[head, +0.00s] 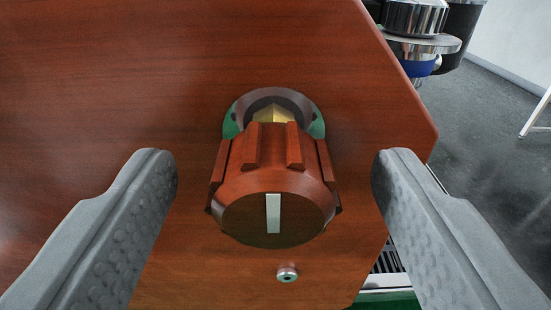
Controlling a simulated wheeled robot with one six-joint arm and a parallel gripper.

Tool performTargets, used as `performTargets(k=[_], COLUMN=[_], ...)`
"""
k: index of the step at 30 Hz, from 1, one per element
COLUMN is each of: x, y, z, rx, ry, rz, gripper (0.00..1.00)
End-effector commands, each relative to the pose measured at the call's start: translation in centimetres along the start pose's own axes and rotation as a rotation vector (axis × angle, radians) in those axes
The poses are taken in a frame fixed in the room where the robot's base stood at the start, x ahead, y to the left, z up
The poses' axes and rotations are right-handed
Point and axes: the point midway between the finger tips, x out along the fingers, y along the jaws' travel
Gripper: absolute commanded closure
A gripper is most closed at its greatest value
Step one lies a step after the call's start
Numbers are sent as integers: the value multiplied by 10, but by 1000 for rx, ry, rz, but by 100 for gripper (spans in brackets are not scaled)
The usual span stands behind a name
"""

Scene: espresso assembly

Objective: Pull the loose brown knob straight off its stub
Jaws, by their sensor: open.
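The brown knob (272,190) is in the middle of the head view, ribbed on its side, with a white line on its dark round front face. It stands out from the reddish wooden panel (110,70). Behind its upper edge a brass-coloured stub (274,108) shows inside a dark ring with green at its sides. How far the knob sits on the stub is hidden. My gripper (273,175) is open, one grey finger on each side of the knob. There is a clear gap between each finger and the knob.
A small metal screw (287,274) sits in the panel below the knob. The panel's right edge is close to the right finger. A chrome and blue fitting (420,45) shows at the upper right, with grey floor (490,130) beyond. A slatted grille shows at the lower right.

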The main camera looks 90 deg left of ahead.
Motion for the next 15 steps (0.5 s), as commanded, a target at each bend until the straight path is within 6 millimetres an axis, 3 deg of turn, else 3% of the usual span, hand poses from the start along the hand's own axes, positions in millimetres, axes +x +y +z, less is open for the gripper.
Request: performTargets(k=[2,10,15], x=[0,0,0], y=[0,0,0], z=[0,0,0], rx=[0,0,0], ry=[0,0,0], rz=[0,0,0], gripper=[38,92,93])
